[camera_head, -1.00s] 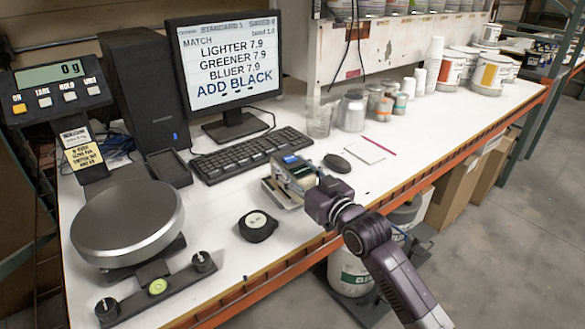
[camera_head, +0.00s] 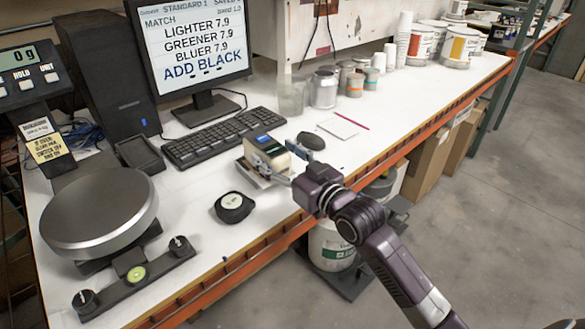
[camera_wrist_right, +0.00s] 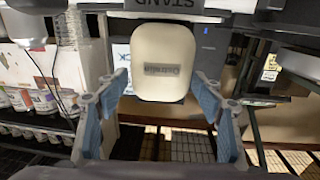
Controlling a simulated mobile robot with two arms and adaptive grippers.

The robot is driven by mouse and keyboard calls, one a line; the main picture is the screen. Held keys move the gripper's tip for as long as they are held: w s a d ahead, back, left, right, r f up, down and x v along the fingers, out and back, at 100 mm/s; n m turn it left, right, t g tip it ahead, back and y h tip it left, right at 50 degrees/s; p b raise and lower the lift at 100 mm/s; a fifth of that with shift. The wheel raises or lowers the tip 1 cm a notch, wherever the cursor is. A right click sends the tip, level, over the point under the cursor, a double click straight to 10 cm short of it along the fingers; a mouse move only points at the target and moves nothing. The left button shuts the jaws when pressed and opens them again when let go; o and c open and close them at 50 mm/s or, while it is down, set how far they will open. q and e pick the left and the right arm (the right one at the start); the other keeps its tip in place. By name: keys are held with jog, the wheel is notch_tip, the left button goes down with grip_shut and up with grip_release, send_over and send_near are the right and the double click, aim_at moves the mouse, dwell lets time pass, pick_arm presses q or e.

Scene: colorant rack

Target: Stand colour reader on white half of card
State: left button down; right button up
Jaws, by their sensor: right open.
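In the right wrist view, the reader's cream face (camera_wrist_right: 163,60) is between and just beyond the open fingertips (camera_wrist_right: 162,84). My left gripper is out of view.
A black puck-shaped item (camera_head: 233,206) lies left of the reader, with a scale (camera_head: 100,212) further left. The keyboard (camera_head: 211,138) and a dark mouse (camera_head: 310,141) are behind. A white pad (camera_head: 339,128) lies near a pink pencil. Cans and cups stand at the back.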

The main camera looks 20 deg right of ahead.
jog(key=v, duration=0.7)
jog(key=shift+s+r+b, duration=0.1)
jog(key=shift+s+b, duration=0.25)
jog(key=shift+b, duration=0.05)
jog(key=shift+d, duration=0.1)
